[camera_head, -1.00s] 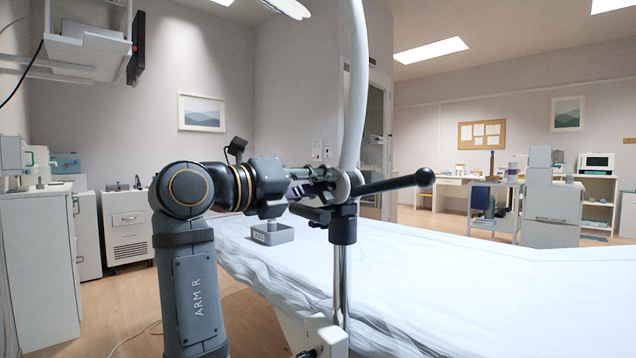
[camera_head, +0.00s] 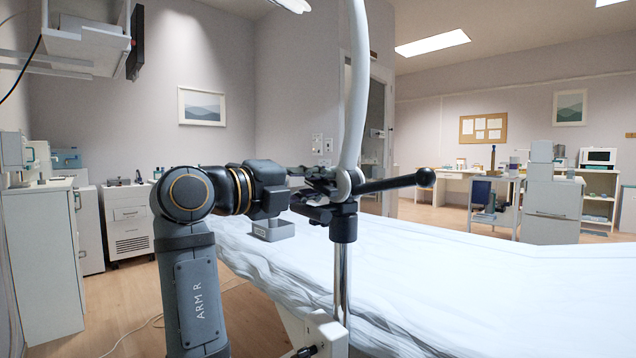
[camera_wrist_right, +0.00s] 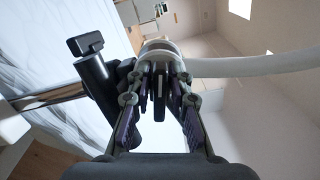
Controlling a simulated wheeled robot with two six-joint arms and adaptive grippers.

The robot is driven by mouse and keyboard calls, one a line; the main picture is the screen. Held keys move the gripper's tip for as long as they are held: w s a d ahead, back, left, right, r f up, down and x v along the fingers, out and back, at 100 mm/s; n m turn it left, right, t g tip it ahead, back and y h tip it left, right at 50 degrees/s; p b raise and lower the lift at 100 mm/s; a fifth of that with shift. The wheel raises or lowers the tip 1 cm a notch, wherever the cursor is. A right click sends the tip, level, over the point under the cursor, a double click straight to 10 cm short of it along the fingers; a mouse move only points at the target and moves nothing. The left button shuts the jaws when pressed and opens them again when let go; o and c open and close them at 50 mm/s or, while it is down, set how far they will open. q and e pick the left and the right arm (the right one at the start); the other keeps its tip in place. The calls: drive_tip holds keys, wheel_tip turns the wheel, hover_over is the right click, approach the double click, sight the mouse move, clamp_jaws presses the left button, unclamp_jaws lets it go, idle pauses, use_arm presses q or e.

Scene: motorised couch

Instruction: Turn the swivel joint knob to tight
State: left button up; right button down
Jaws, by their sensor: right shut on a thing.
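The swivel joint (camera_head: 344,188) sits on top of a black collar (camera_head: 343,224) on an upright chrome post (camera_head: 342,280). A white curved arm (camera_head: 351,100) rises from it. My right gripper (camera_head: 328,192) comes in from the left, against the joint's left side. In the right wrist view, its two fingers close on the dark knob (camera_wrist_right: 160,84) in front of the pale joint. The fingers hide much of the knob, and I see no tight marking. My left gripper is not in view.
The couch (camera_head: 480,270) with a white cover lies below and behind the post. Cabinets line the left wall. Open air surrounds the lever.

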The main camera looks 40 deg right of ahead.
drive_tip(key=c, duration=1.2)
unclamp_jaws()
